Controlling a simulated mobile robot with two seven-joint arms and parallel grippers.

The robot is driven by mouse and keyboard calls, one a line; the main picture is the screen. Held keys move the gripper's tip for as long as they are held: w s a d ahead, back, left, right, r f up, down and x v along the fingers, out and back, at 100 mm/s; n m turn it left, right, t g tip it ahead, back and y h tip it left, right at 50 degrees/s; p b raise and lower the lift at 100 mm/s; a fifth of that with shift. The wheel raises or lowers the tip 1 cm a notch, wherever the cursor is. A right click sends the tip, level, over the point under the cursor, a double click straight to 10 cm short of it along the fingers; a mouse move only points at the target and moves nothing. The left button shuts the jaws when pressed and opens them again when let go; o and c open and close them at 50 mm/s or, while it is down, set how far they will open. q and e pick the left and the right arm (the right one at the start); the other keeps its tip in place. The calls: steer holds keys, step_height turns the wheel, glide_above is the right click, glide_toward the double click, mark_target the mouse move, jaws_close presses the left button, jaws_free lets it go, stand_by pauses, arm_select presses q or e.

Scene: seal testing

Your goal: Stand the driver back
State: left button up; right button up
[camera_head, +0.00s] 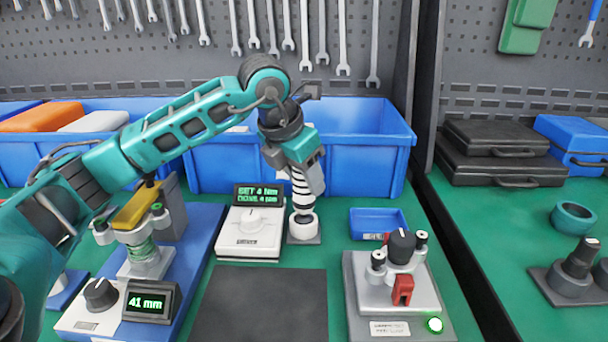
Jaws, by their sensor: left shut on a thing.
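The driver (301,198) shows as a black and white banded shaft, nearly upright. Its lower end is at a white ring-shaped holder (303,227) on a small grey base; I cannot tell how deep it sits. My left gripper (306,180) is shut on the driver from above and hides its upper part. Left of the holder stands a white controller box (249,240) with a dial and a display reading "SET 4 Nm" and "DONE 4 Nm". My right gripper is not in view.
A spring device (140,245) reading "41 mm" stands at left. A grey fixture (400,290) with black knobs, a red clip and a lit green lamp stands at right. A small blue tray (378,222) lies behind it. A dark mat (262,305) in front is clear.

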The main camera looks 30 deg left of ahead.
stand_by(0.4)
arm_select(q)
steer(key=o, duration=0.8)
steer(key=shift+w, duration=0.1)
steer(key=o, duration=0.4)
steer(key=shift+o, duration=0.2)
steer(key=shift+f, duration=0.15)
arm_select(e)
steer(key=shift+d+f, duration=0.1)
arm_select(q)
step_height(320, 180, up, 9)
steer(key=p, duration=0.6)
steer(key=shift+f+p, duration=0.1)
steer(key=shift+p, duration=0.3)
steer(key=shift+r, duration=0.25)
steer(key=shift+f, duration=0.1)
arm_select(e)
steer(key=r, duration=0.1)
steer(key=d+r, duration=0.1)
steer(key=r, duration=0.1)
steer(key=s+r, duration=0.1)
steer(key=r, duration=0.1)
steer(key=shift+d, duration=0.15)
